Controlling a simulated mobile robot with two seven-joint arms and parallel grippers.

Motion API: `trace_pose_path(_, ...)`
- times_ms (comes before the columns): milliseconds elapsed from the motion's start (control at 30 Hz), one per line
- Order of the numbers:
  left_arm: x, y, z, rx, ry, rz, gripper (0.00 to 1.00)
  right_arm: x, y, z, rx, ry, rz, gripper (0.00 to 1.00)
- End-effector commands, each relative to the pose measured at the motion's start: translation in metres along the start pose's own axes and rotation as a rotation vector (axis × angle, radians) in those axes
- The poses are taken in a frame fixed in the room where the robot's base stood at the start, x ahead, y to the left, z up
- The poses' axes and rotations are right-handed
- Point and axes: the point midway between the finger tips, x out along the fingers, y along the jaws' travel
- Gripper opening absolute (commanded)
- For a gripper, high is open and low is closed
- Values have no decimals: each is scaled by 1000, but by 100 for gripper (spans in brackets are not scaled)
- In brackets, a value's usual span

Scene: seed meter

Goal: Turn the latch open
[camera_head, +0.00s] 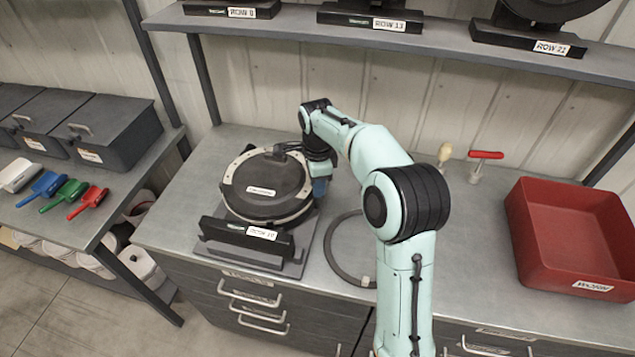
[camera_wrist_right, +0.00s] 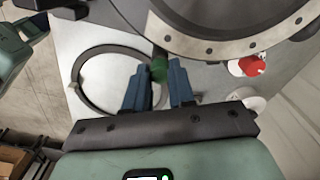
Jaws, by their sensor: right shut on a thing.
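The seed meter (camera_head: 265,187) is a round black housing with a pale bolted rim, sitting on a dark stand on the workbench. Its rim (camera_wrist_right: 215,47) fills the top right of the right wrist view. My right gripper (camera_head: 320,186) reaches down at the right side of the meter. In the right wrist view its blue fingers (camera_wrist_right: 159,88) are shut on a small green latch handle (camera_wrist_right: 158,69) beside the rim. The handle is hidden in the head view, behind my wrist and fingers. My left gripper does not show in the head view.
A dark hose loop (camera_head: 337,262) lies on the bench (camera_head: 180,215) right of the meter. A red bin (camera_head: 575,245) stands at the right. A red-handled tool (camera_head: 485,156) stands at the back. Shelf (camera_head: 440,38) overhangs the bench. Colored scoops (camera_head: 62,190) lie on the left table.

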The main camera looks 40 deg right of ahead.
Motion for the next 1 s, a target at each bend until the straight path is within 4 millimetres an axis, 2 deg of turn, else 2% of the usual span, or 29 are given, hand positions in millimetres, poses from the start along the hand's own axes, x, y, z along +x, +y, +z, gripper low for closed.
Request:
trace_pose_path(400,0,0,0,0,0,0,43,1,0,1,7,-1,2,0)
trace_pose_path(433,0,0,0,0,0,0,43,1,0,1,7,-1,2,30)
trace_pose_path(500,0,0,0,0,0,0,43,1,0,1,6,-1,2,50)
trace_pose_path(833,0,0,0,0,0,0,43,-2,0,0,6,-1,0,50)
trace_pose_path(1000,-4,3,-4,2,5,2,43,-24,-1,1,5,-2,-5,50)
